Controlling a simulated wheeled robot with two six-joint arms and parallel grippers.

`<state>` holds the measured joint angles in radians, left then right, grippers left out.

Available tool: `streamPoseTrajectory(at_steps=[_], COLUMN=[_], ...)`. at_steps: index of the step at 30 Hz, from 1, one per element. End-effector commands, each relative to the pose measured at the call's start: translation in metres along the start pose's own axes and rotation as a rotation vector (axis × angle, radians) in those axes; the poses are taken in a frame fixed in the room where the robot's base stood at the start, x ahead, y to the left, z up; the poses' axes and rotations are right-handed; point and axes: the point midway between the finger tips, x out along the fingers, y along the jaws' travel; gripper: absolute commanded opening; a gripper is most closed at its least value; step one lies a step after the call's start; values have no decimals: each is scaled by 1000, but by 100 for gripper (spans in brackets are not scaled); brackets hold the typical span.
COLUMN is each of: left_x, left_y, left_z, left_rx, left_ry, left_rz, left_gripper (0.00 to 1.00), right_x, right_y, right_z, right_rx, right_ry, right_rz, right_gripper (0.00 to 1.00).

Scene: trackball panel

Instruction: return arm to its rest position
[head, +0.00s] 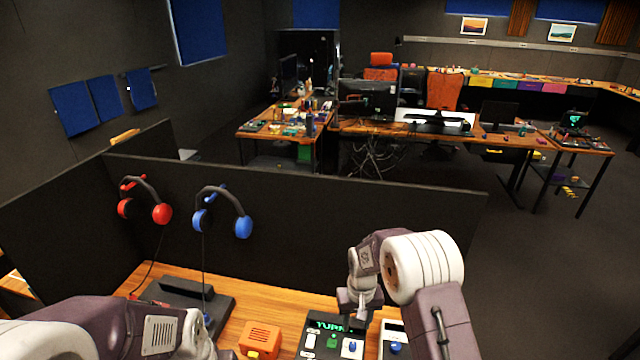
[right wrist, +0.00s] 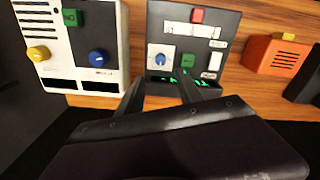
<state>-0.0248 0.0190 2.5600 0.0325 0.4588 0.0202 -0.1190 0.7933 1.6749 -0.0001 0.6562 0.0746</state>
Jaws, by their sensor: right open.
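My right arm reaches over the wooden desk from the lower right of the head view. Its gripper (head: 355,303) is above the far end of a dark control panel (head: 309,349) with green lit lettering. In the right wrist view the two fingers of the right gripper (right wrist: 161,88) are spread and hold nothing. They point at the lettered end of the dark panel (right wrist: 222,77); I cannot tell whether they touch it. My left arm shows at the lower left of the head view, but its fingertips are not in view.
A white panel (right wrist: 78,62) with knobs and an orange box (head: 262,336) flank the dark panel. A dark stand (head: 185,290) sits at the desk's left. A black partition (head: 320,215) edges the desk, with red headphones (head: 159,214) and blue headphones (head: 243,227) hanging there.

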Motion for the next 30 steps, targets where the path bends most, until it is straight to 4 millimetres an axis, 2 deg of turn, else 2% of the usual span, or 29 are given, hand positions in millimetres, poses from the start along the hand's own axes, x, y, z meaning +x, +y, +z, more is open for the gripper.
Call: streamPoseTrajectory(at_steps=[1, 3, 5, 6, 8, 10, 12, 15, 16, 18, 30], left_x=[3, 8, 12, 15, 18, 21, 21, 20, 20, 20, 20], left_y=[0, 0, 0, 0, 0, 0, 0, 0, 0, 0, 0], left_z=[0, 1, 1, 2, 2, 2, 2, 2, 2, 2, 2], left_rx=[0, 0, 0, 0, 0, 0, 0, 0, 0, 0, 0], left_ry=[0, 0, 0, 0, 0, 0, 0, 0, 0, 0, 0], left_rz=[0, 0, 0, 0, 0, 0, 0, 0, 0, 0, 0], left_gripper=[42, 42, 42, 42, 42, 42, 42, 42, 42, 42, 42], right_x=[-15, -46, -70, -82, -94, -99, -95, -83, -79, -74, -74], right_y=[2, 10, 17, 22, 27, 32, 33, 32, 32, 32, 32], right_z=[-11, -11, 6, 24, 55, 97, 134, 174, 180, 190, 186], right_rx=[8, 25, 44, 55, 70, 81, 85, 81, 79, 75, 68], right_ry=[44, 98, 126, 139, 154, 156, 143, 102, 89, 73, 87], right_rz=[-3, -6, -8, -10, -12, -13, -14, -14, -14, -14, -14], right_gripper=[43, 43, 43, 43, 43, 43, 43, 43, 43, 43, 43])
